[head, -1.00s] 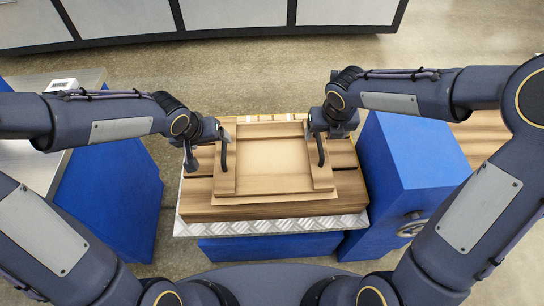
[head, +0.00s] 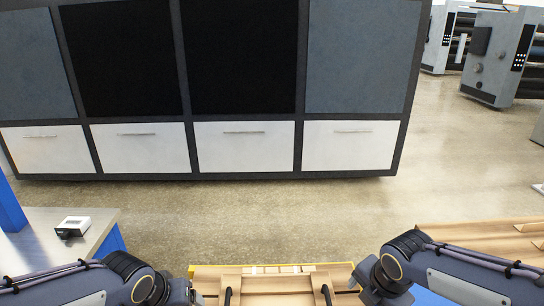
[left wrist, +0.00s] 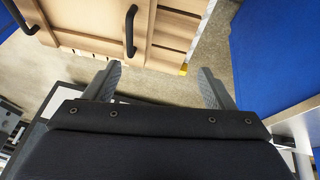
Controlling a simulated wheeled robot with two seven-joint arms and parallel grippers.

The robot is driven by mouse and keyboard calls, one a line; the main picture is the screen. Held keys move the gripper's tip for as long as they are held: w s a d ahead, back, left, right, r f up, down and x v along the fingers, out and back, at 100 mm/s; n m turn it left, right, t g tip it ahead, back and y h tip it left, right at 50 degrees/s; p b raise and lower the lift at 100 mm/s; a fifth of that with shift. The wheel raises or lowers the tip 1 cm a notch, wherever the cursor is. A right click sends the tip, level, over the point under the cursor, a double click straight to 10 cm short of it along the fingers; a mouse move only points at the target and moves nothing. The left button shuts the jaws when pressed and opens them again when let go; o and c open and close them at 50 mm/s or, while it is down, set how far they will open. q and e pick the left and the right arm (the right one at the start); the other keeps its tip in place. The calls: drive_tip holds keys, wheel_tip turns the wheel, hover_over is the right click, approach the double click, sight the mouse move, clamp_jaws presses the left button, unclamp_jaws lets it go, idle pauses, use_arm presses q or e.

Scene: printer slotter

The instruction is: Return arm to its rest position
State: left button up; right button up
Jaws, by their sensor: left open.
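My left gripper (left wrist: 158,84) is open and empty in the left wrist view, its two grey fingers spread apart. A wooden slotted board (left wrist: 175,28) with black handles (left wrist: 131,30) lies beyond the fingers, and they do not touch it. In the head view, the wooden board (head: 270,283) shows only at the bottom edge, with parts of both handles. My left arm (head: 135,277) comes in at lower left, its gripper cut off by the frame. My right gripper (head: 372,280) is at lower right beside the board; its fingers cannot be made out.
A metal table (head: 90,232) with a small white device (head: 73,227) stands at left. A long cabinet with white drawers (head: 244,145) stands at the back. Grey machines (head: 500,55) are at far right. Wooden boards (head: 480,242) lie at right. Open floor lies between.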

use_arm(q)
drive_tip(key=s+r+h+p, duration=0.1)
drive_tip(key=s+r, duration=0.1)
drive_tip(key=s, duration=0.3)
drive_tip(key=s+r+p, duration=0.1)
drive_tip(key=s+r, duration=0.2)
drive_tip(key=s, duration=0.3)
drive_tip(key=s+r+t+h, duration=0.1)
drive_tip(key=s+r, duration=0.1)
drive_tip(key=s, duration=0.3)
drive_tip(key=shift+s+a+r+h+p, duration=0.2)
drive_tip(key=shift+s+r+h+p, duration=0.1)
drive_tip(key=shift+r+p, duration=0.1)
use_arm(e)
drive_tip(key=s+r+m+t+y, duration=0.1)
drive_tip(key=s+r+m, duration=0.2)
drive_tip(key=s+m, duration=0.5)
drive_tip(key=s+r+m+t+y, duration=0.1)
drive_tip(key=s+m, duration=0.8)
drive_tip(key=m, duration=0.9)
wheel_tip(320, 180, up, 3)
drive_tip(key=shift+f+y, duration=0.15)
drive_tip(key=shift+y, duration=0.55)
use_arm(q)
drive_tip(key=shift+c, duration=0.3)
use_arm(e)
drive_tip(key=shift+c, duration=0.3)
